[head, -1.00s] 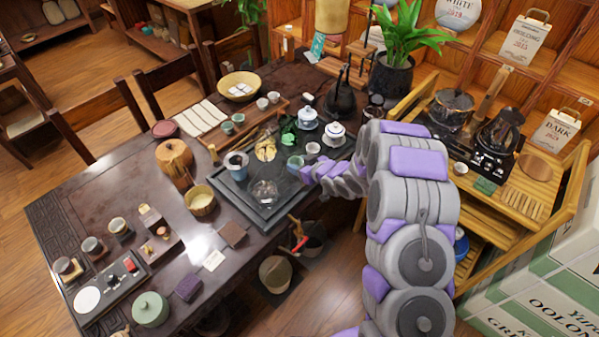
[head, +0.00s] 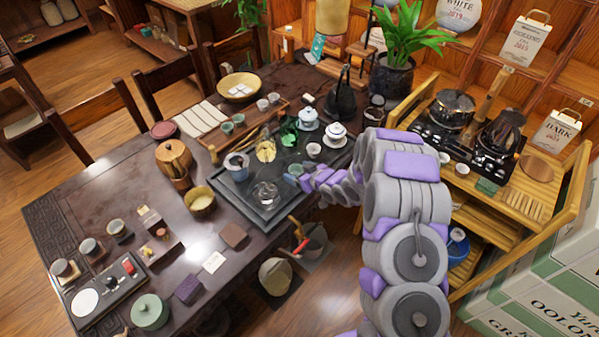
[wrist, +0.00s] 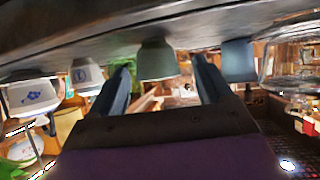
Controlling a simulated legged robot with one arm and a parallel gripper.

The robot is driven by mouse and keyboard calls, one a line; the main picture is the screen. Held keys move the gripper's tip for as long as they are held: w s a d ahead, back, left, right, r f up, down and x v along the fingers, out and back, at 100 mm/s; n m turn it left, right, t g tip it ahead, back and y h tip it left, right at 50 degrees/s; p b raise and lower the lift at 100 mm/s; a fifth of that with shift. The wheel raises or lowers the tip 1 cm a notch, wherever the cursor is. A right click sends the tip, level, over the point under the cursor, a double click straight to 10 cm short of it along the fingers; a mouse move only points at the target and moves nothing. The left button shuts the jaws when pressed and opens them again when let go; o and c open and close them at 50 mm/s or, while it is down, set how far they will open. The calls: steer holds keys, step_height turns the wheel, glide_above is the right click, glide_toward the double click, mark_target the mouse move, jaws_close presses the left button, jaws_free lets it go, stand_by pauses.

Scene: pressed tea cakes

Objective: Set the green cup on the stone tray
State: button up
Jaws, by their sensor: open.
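The fingers are spread apart, and I see no clear contact with the cup. My arm hides part of the tray's right side in the head view.
Small green cups (head: 227,128) stand on a wooden tray.

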steer(key=shift+a+r, duration=0.1)
steer(key=s+d+r+m+g+h+p, duration=0.1)
steer(key=s+d+r+m+g+h, duration=0.3)
steer(key=s+d+r, duration=0.7)
steer(key=s+d+r+m+h+p, duration=0.1)
steer(key=s+d+r+h, duration=0.4)
steer(key=s+d+r, duration=0.6)
steer(key=s+a+r+m+g, duration=0.1)
steer(key=s+r+m+g, duration=0.1)
steer(key=s, duration=1.1)
steer(key=s+a+r+m+g, duration=0.1)
steer(key=s+r+g, duration=0.3)
steer(key=s, duration=1)
steer(key=shift+s+a+r+m+g+y, duration=0.2)
steer(key=shift+r+m+g+y, duration=0.1)
steer(key=shift+r+m, duration=0.3)
